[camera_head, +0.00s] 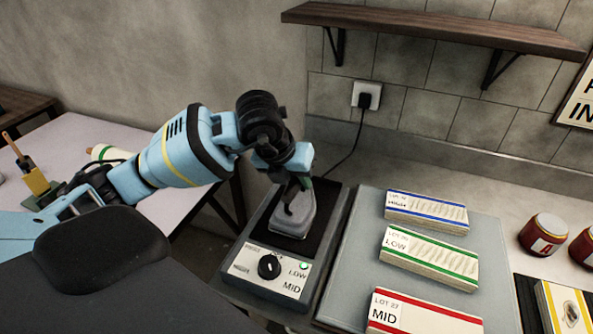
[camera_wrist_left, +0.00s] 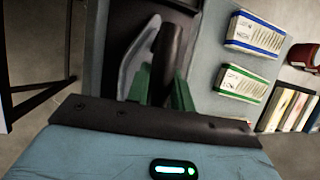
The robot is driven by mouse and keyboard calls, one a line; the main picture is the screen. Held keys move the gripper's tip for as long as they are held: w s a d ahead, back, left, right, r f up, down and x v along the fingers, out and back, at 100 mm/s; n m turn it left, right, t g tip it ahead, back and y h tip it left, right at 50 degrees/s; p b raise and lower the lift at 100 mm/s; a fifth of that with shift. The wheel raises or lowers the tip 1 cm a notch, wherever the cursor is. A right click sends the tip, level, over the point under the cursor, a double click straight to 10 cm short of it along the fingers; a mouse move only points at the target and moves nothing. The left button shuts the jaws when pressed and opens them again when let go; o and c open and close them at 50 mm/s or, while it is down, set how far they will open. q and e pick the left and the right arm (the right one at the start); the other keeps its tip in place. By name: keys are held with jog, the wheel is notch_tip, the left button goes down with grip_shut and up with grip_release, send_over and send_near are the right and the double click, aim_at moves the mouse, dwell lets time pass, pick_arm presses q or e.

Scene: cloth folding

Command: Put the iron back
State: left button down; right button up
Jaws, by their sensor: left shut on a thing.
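The grey iron (camera_head: 294,214) is on the dark plate of its base unit (camera_head: 325,225), which has a dial and MID and LOW labels at its front. My left gripper (camera_head: 297,186) comes down over the iron and is shut on its dark handle. In the left wrist view the handle (camera_wrist_left: 168,62) sits between the green fingers (camera_wrist_left: 162,88), and the iron's grey body (camera_wrist_left: 135,55) shows beside it. The iron looks to be at or very near the plate; I cannot tell whether it fully touches. My right gripper is not in view.
A grey board (camera_head: 362,262) to the right holds cloth stacks with blue (camera_head: 427,212), green (camera_head: 430,258) and red (camera_head: 420,315) bands. Red jars (camera_head: 543,235) stand farther right. A cord runs to a wall socket (camera_head: 366,96) behind. A shelf (camera_head: 430,27) hangs above.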

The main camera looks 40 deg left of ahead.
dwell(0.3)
pick_arm(q)
jog(key=c, duration=1.2)
grip_release()
jog(key=v, duration=1.2)
jog(key=shift+p, duration=0.4)
